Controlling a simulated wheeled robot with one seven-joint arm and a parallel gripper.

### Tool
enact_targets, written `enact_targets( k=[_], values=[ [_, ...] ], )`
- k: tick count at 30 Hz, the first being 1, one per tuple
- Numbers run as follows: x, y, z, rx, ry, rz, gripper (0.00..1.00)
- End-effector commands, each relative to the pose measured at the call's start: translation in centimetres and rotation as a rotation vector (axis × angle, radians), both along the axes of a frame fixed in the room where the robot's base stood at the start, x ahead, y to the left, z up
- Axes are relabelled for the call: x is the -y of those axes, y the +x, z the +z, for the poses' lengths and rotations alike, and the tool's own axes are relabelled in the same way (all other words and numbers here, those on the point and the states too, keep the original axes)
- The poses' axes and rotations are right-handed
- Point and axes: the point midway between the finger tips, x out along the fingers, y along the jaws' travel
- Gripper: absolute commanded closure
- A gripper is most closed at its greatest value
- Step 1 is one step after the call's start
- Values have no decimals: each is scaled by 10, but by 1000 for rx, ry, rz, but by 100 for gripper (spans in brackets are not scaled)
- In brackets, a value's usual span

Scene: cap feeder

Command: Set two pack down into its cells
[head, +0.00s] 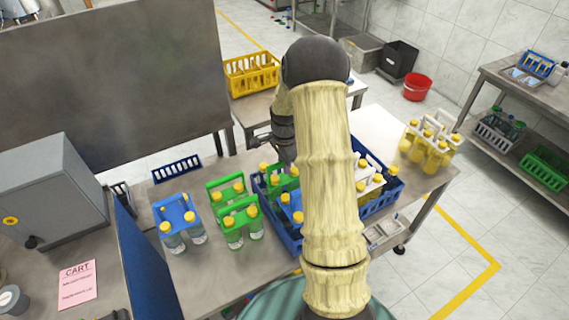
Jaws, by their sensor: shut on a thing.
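My gripper (284,150) is over the left part of a blue crate (278,226), its dark wrist pointing down and its fingertips hard to make out. It is shut on a green two-pack (284,183) with yellow caps, which is at the crate's back left. My arm hides much of the crate, so I cannot tell whether the pack rests in its cells. A blue carrier (292,205) is in the crate in front of it. A white carrier (370,186) with yellow-capped bottles is in the right part.
Green carriers (240,218) and a blue carrier (176,214) with bottles stand left of the crate. White carriers (430,140) with yellow bottles stand at the table's right end. A yellow crate (252,76) stands behind. A grey box (50,195) is at left.

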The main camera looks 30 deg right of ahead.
Motion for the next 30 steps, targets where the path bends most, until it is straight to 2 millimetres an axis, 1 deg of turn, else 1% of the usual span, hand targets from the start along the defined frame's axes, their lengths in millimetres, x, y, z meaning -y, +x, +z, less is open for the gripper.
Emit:
enact_targets(
  k=[8,30],
  values=[
    [0,0,1,1,-1,0,100],
    [0,0,-10,1,-1,1,100]
  ],
)
